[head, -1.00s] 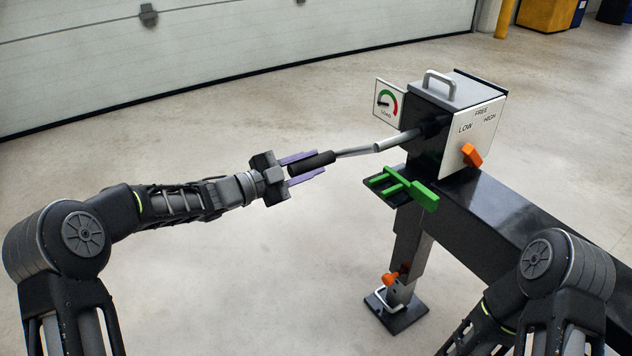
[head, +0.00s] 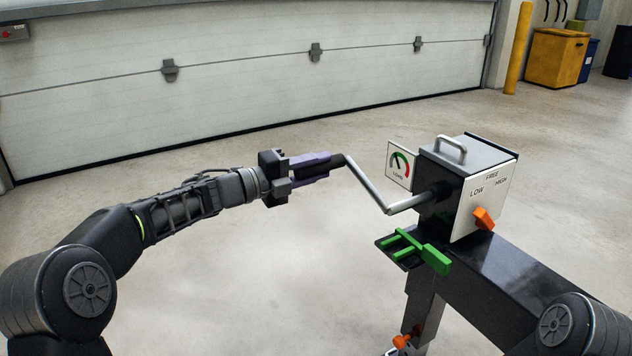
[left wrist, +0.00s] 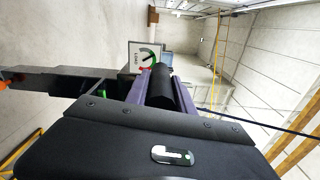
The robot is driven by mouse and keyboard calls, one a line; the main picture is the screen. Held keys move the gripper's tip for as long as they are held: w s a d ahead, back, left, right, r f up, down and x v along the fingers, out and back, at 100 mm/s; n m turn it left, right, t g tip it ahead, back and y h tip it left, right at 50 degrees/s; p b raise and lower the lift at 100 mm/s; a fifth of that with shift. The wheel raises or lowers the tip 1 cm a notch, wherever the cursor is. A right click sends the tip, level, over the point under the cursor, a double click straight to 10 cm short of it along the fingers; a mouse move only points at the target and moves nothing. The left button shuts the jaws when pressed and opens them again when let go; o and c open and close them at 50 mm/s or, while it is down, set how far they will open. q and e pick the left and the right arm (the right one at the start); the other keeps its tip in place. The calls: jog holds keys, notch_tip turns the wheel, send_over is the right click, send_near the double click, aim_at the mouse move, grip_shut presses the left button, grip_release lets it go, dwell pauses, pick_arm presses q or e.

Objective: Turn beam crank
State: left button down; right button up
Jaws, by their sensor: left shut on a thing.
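The crank (head: 367,186) is a bent silver rod that comes out of the left side of a grey and black gearbox (head: 463,165) on a dark beam (head: 520,282). Its outer end carries a black handle (head: 331,161), higher than the shaft. My left gripper (head: 318,165), with purple fingers, is shut on this handle. In the left wrist view the black handle (left wrist: 186,95) lies along the purple finger. The gearbox front is marked LOW, FREE and HIGH, with an orange selector knob (head: 484,218). My right gripper is not visible.
A gauge plate (head: 399,165) with a coloured arc stands beside the gearbox. A green forked bracket (head: 425,251) sits below the crank. A support leg with an orange knob (head: 401,341) is under the beam. Open floor lies left, towards the garage door (head: 240,75).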

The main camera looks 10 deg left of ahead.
pick_arm(q)
jog(key=shift+s+d+r+m, duration=0.15)
jog(key=shift+s+r+m, duration=0.05)
jog(key=shift+r+m, duration=0.25)
jog(key=shift+s+d+r+m, duration=0.15)
jog(key=shift+r+m, duration=0.2)
jog(key=shift+r, duration=0.25)
jog(key=shift+s+d+r+m, duration=0.1)
jog(key=shift+s+r+m, duration=0.1)
jog(key=shift+r+m, duration=0.25)
jog(key=c, duration=1.1)
grip_release()
jog(key=shift+s, duration=0.1)
jog(key=p+v, duration=0.1)
jog(key=v, duration=0.6)
jog(key=shift+s+a, duration=0.2)
jog(key=shift+a, duration=0.1)
